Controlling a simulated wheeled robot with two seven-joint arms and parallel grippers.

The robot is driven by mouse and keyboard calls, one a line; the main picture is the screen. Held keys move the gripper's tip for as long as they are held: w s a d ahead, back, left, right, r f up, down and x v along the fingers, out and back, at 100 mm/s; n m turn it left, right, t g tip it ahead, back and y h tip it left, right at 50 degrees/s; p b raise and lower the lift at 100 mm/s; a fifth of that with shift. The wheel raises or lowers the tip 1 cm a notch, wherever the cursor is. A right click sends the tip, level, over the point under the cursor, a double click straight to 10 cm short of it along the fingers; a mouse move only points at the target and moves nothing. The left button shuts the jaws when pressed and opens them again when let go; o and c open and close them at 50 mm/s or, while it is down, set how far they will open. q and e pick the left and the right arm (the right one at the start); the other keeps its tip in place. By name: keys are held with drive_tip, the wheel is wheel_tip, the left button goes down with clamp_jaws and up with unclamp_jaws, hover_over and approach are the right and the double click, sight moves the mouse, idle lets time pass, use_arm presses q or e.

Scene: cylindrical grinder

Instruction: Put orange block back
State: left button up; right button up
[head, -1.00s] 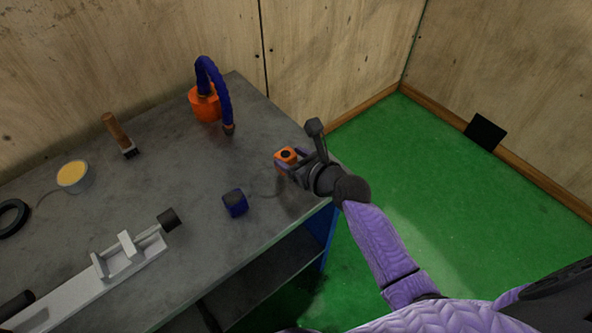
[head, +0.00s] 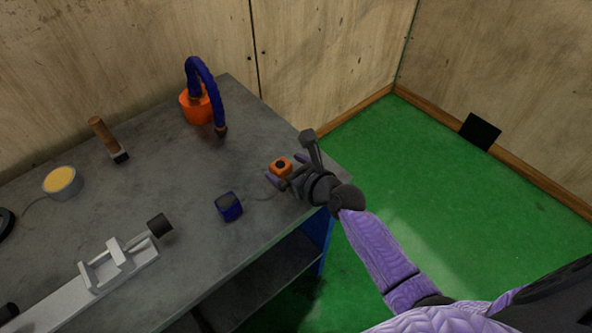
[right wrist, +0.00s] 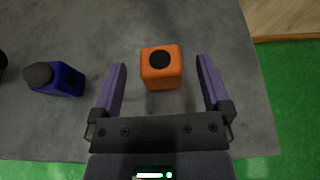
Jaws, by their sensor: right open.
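The orange block (head: 280,167) has a dark round spot on top and sits on the grey workbench near its right end. It also shows in the right wrist view (right wrist: 161,67), between and slightly beyond the fingers. My right gripper (head: 279,181) is open, with its purple fingers on either side of the near part of the block and gaps to both. In the right wrist view, my right gripper (right wrist: 161,80) holds nothing. My left gripper is not in view.
A blue block (head: 229,206) with a dark top stands left of the orange one. An orange base with a blue hose (head: 198,106), a brush (head: 108,138), a yellow-topped tin (head: 62,182) and a grey metal fixture (head: 100,280) are on the workbench (head: 180,185).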

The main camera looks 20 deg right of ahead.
drive_tip(key=p+v, duration=0.4)
drive_tip(key=v, duration=0.8)
drive_tip(key=s+f+n+g+h, duration=0.1)
drive_tip(key=s+f+n+g, duration=0.1)
drive_tip(key=s+f+n, duration=0.3)
drive_tip(key=d+f+n+g+h, duration=0.1)
drive_tip(key=f+n, duration=0.2)
drive_tip(key=f, duration=0.3)
drive_tip(key=s+f+n+g+h, duration=0.1)
drive_tip(key=s+f+n+g, duration=0.15)
drive_tip(key=f, duration=0.35)
drive_tip(key=s+f+n+g, duration=0.2)
drive_tip(key=s+f+n, duration=0.2)
drive_tip(key=s+n, duration=0.4)
drive_tip(key=s+f+n+g+h, duration=0.1)
drive_tip(key=s+f+n+g, duration=0.1)
drive_tip(key=s+f+n, duration=0.2)
drive_tip(key=s+f+n+g+b, duration=0.1)
drive_tip(key=s+f+n, duration=0.4)
drive_tip(key=s+n, duration=0.6)
drive_tip(key=shift+s+a+n+g+h, duration=0.2)
drive_tip(key=shift+s+n+g+h, duration=0.15)
drive_tip(key=shift+n+g, duration=0.4)
